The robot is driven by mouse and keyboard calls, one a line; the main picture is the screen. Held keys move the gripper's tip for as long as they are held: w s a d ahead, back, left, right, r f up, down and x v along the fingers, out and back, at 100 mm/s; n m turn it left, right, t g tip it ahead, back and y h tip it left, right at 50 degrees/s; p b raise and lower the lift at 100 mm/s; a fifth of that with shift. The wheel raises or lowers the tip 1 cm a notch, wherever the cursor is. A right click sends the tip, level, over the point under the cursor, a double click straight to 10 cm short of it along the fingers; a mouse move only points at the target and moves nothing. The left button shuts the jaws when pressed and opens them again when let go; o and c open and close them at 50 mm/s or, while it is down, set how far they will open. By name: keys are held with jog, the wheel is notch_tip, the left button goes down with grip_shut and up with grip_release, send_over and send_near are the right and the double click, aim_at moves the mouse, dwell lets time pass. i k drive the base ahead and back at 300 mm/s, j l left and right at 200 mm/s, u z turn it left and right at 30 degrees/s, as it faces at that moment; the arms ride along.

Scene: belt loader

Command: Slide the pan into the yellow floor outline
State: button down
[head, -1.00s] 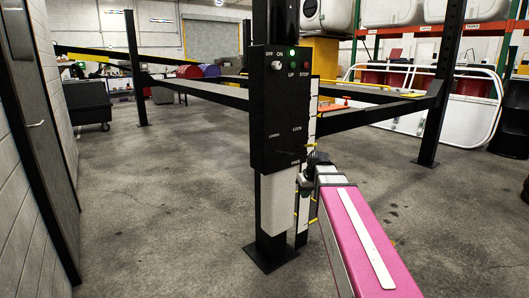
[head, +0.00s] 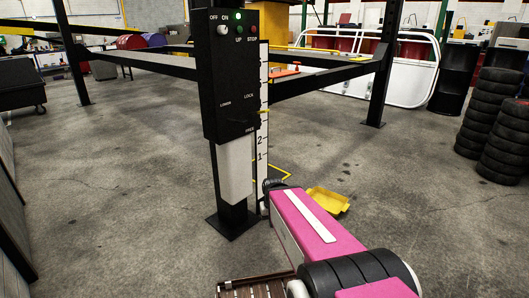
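A yellow pan (head: 328,202) with raised sides lies on the concrete floor, just right of my pink arm. Thin yellow lines of the floor outline (head: 284,168) show behind and left of the pan, beside the lift post. The rest of the outline is hidden behind the post and my arm. The pan appears to lie outside the visible lines. My gripper (head: 273,184) is at the far end of my arm, dark and small, close to the post's base and left of the pan. Its fingers cannot be made out.
The black lift post (head: 228,190) with its control box (head: 232,85) and numbered scale (head: 262,140) stands close to my arm. A brown slatted object (head: 255,290) shows at the bottom edge. Tyre stacks (head: 490,110) stand at right. Floor right of the pan is clear.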

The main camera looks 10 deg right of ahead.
aim_at(333, 203)
jog(key=i+l+z, duration=0.35)
jog(key=l, duration=0.15)
jog(key=i+l+z, duration=0.75)
jog(key=i, duration=0.1)
